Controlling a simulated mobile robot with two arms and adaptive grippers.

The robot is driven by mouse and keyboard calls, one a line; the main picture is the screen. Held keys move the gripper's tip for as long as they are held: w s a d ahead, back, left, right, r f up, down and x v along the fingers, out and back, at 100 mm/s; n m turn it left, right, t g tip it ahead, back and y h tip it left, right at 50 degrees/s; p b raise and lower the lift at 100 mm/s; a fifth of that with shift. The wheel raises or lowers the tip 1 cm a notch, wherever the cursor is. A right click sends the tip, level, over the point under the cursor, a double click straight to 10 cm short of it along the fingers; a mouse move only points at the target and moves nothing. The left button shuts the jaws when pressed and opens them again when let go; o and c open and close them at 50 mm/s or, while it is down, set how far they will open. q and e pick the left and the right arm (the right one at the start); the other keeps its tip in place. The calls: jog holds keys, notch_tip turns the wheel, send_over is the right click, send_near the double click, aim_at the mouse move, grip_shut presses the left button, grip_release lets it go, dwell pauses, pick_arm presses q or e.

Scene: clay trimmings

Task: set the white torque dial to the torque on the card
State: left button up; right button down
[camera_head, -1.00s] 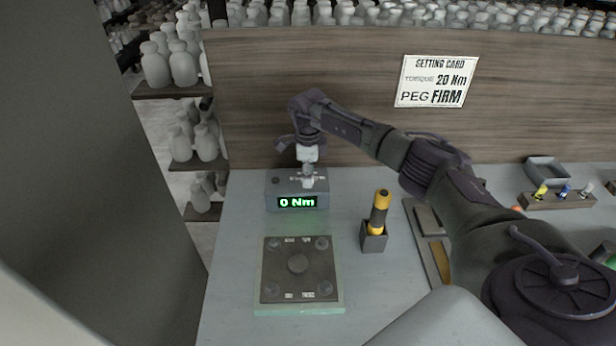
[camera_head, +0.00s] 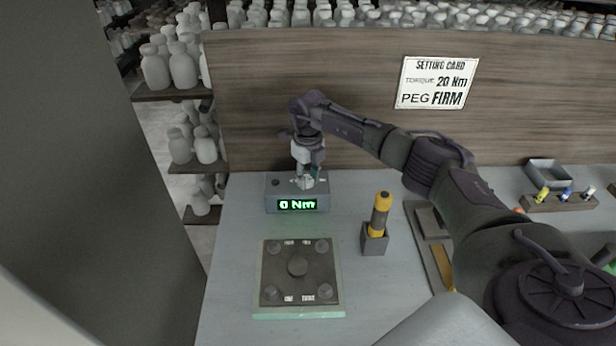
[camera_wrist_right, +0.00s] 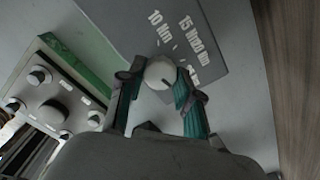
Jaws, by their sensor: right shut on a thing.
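The white torque dial (camera_wrist_right: 160,72) is on top of a grey box (camera_head: 270,196) whose green display (camera_head: 297,204) reads 0 Nm. My right gripper (camera_wrist_right: 157,88) is shut on the dial from above, a finger on each side, in the right wrist view. In the head view my right gripper (camera_head: 306,172) is over the box and mostly hides the dial. Printed marks beside the dial include 10 Nm and 15 Nm; the others are hard to read. The setting card (camera_head: 437,82) on the back board reads TORQUE 20 Nm, PEG FIRM. My left gripper is not in view.
A dark square plate with several round knobs lies on a green-edged base (camera_head: 300,312) in front. A yellow and black tool (camera_head: 380,214) stands in a grey holder (camera_head: 375,240). A small rack (camera_head: 560,200) with coloured pieces and an open tray (camera_head: 548,172) are at right.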

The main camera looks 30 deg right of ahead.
aim_at(308, 180)
jog(key=shift+m, duration=0.3)
jog(key=c, duration=0.8)
grip_release()
jog(key=shift+o, duration=0.2)
notch_tip(308, 180, up, 12)
